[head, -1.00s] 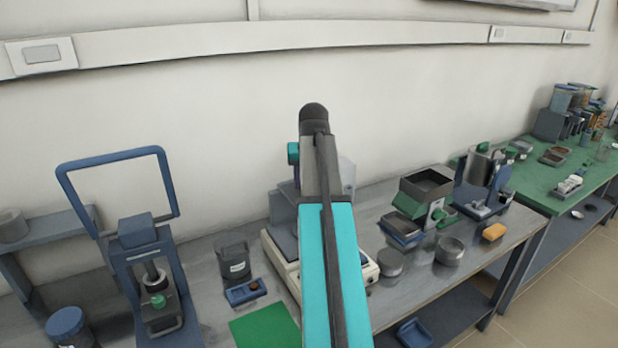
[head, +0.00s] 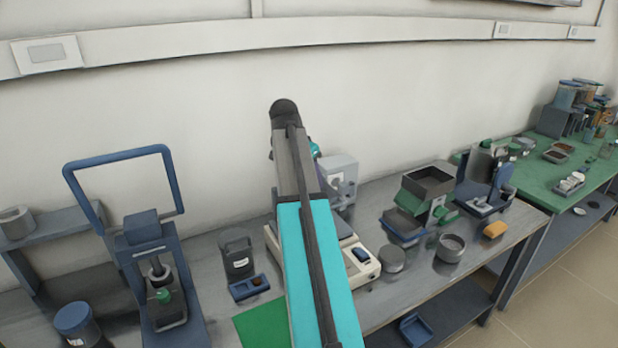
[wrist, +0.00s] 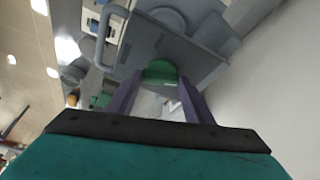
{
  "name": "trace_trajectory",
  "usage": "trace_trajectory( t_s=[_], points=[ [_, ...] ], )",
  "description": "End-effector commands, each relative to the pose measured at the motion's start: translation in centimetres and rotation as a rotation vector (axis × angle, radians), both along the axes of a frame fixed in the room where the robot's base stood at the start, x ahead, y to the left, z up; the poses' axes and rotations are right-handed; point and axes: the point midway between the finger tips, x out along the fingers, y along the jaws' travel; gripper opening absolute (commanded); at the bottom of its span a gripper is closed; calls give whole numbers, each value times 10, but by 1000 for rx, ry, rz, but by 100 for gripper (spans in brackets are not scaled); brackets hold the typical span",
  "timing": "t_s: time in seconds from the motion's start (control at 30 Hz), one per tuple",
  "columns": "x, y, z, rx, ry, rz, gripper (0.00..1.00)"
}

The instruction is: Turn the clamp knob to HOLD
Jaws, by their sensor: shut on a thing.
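In the wrist view a green knob (wrist: 160,72) sits at the face of a grey device (wrist: 205,60). My gripper (wrist: 157,84) has its two purple-grey fingers on either side of the knob and is shut on it. Any HOLD marking is not readable, so I cannot tell the knob's setting. I cannot tell for certain which bench device in that view carries the knob.
A grey box (head: 339,180) stands behind a pale balance-like instrument (head: 368,269), partly hidden by my arm. A blue-framed press (head: 150,235) stands at left. Black and blue containers (head: 238,255) (head: 75,322) are nearby. The wall rises close behind the bench.

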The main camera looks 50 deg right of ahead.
Motion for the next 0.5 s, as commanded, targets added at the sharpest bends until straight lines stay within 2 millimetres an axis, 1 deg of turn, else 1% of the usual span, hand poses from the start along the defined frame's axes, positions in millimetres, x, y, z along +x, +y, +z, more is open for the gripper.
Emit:
trace_trajectory(
  t_s=[0.1, 0.5],
  points=[
    [4, 0, 0, 3, 0, -100, 24],
    [8, -1, -1, 4, 0, -456, 24]
  ],
)
